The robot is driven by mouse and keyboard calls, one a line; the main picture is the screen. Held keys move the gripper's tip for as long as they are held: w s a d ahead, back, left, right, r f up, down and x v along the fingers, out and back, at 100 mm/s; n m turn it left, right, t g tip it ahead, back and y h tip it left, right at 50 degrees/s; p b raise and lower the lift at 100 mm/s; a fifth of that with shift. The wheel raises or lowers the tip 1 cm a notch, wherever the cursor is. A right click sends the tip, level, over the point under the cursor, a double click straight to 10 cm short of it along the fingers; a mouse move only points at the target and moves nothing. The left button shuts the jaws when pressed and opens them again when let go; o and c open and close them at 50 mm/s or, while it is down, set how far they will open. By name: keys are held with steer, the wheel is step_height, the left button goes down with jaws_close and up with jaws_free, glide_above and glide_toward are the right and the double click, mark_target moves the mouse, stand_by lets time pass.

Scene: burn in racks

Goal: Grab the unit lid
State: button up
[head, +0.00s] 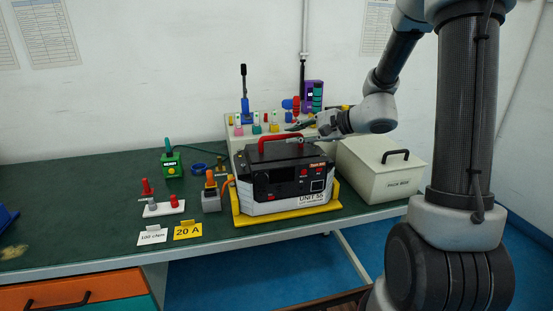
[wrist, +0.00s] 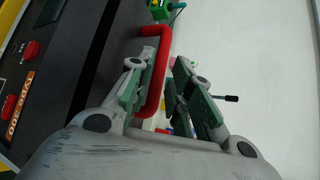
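The unit lid (wrist: 88,62) is the dark top of the unit marked UNIT 55, with a red bar handle (wrist: 152,90) standing up from it. In the head view the lid (head: 285,165) sits on the pale unit body (head: 285,204), and the handle (head: 262,148) arches along its rear. My gripper (head: 296,138) is at the right part of the handle. In the wrist view my gripper (wrist: 166,58) has its fingers apart. The handle bar shows in the gap between them, closer to the left finger. Whether a finger touches it, I cannot tell.
The unit stands in a yellow tray (head: 288,213) on the green bench (head: 90,200). A cream box (head: 379,174) with a black handle is close on the right. A panel with colored knobs (head: 236,130) stands behind. A grey block with an orange lever (head: 211,200) is at left.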

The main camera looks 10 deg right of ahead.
mark_target(285, 136)
steer(key=x, duration=0.6)
steer(key=shift+w+d+f, duration=0.15)
steer(key=shift+w+d, duration=0.2)
jaws_close()
